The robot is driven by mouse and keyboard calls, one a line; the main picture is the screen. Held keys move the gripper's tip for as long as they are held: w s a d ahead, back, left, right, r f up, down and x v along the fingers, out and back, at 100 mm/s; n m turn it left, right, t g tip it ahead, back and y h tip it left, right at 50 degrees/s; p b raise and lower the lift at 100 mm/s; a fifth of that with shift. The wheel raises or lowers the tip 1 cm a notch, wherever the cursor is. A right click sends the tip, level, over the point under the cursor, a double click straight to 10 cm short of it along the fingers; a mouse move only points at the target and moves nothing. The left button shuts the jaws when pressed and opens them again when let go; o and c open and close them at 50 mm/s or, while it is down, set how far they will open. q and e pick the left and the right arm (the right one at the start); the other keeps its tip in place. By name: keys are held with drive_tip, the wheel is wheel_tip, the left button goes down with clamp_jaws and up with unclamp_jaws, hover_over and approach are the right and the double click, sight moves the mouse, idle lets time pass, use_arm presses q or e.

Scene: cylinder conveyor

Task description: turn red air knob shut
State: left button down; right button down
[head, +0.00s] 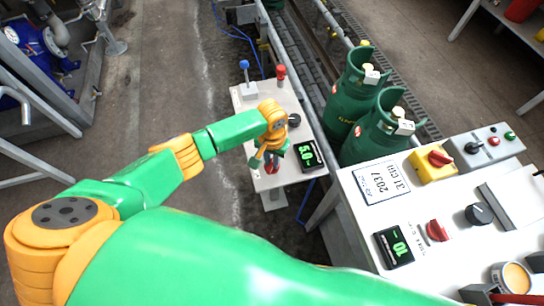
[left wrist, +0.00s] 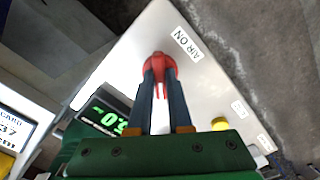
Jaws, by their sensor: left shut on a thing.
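The red air knob (left wrist: 160,62) sits on a pale panel beside an "AIR ON" label (left wrist: 187,43) in the left wrist view. My left gripper (left wrist: 161,78) is shut on the knob, one dark finger on each side of it. In the head view the left gripper (head: 266,161) reaches down over the front of the small white panel (head: 247,104), and a bit of the red knob (head: 272,169) shows below it. The gripper hides most of the knob there. My right gripper is not in view.
A black display with green digits (head: 309,155) is right beside the knob. Blue (head: 244,65) and red (head: 281,72) levers stand at the panel's far end. Green gas cylinders (head: 345,95) stand to the right. A larger control table (head: 350,219) with an emergency button (head: 439,158) is nearer.

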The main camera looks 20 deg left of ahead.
use_arm(q)
drive_tip(key=m+p, duration=0.1)
drive_tip(key=m, duration=0.3)
drive_tip(key=shift+m, duration=0.3)
drive_tip(key=m, duration=0.5)
drive_tip(key=shift+p, duration=0.3)
drive_tip(key=shift+m, duration=0.4)
drive_tip(key=c, duration=0.8)
unclamp_jaws()
drive_tip(key=shift+c, duration=0.2)
wheel_tip(320, 180, up, 7)
drive_tip(key=shift+r+p, duration=0.1)
drive_tip(key=shift+p, duration=0.45)
